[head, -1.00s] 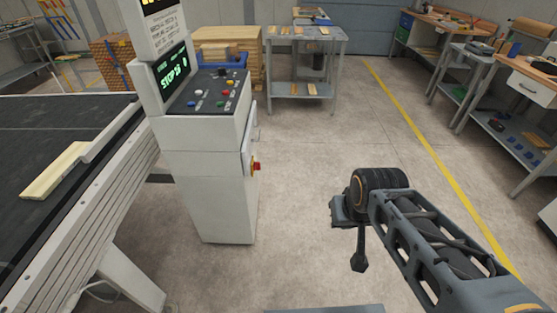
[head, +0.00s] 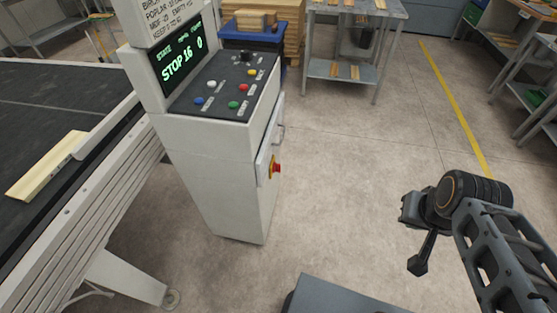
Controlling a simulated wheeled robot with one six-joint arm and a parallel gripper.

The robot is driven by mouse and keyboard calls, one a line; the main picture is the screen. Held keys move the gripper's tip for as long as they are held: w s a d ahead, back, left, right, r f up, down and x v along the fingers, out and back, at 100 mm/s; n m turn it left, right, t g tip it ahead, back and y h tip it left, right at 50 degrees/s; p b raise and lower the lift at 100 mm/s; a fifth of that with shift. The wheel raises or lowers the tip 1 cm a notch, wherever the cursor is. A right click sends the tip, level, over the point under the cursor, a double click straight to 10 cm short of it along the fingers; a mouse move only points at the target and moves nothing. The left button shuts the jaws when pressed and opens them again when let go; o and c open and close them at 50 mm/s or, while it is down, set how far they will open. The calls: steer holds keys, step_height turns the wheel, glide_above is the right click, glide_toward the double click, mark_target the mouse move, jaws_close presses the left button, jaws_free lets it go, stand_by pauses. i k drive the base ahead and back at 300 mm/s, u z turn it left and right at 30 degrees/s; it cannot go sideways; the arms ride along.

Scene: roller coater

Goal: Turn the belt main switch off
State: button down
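The white control cabinet (head: 218,185) stands left of centre, with a dark sloped panel of coloured buttons (head: 233,86) and a screen (head: 181,62) reading "STOP" in green. On the cabinet's right side is a red rotary switch on a yellow plate (head: 276,168), seen edge-on; its handle position cannot be told. I take it to be the belt main switch. My gripper (head: 418,264) is at the right, well apart from the cabinet, pointing down over the floor. Its fingers are small and seen from the side, so their opening is unclear.
The belt conveyor (head: 60,112) with a pale board (head: 47,165) on it lies at the left. Open concrete floor (head: 345,185) separates the cabinet and my arm. A metal worktable (head: 350,72) stands behind, and a yellow line (head: 455,105) runs along the floor at right.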

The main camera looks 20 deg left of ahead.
mark_target(277, 168)
steer(key=u, duration=0.6)
steer(key=i, duration=0.7)
steer(key=u, duration=0.25)
steer(key=k, duration=1.1)
steer(key=u, duration=0.55)
steer(key=i, duration=1.35)
steer(key=z, duration=0.1)
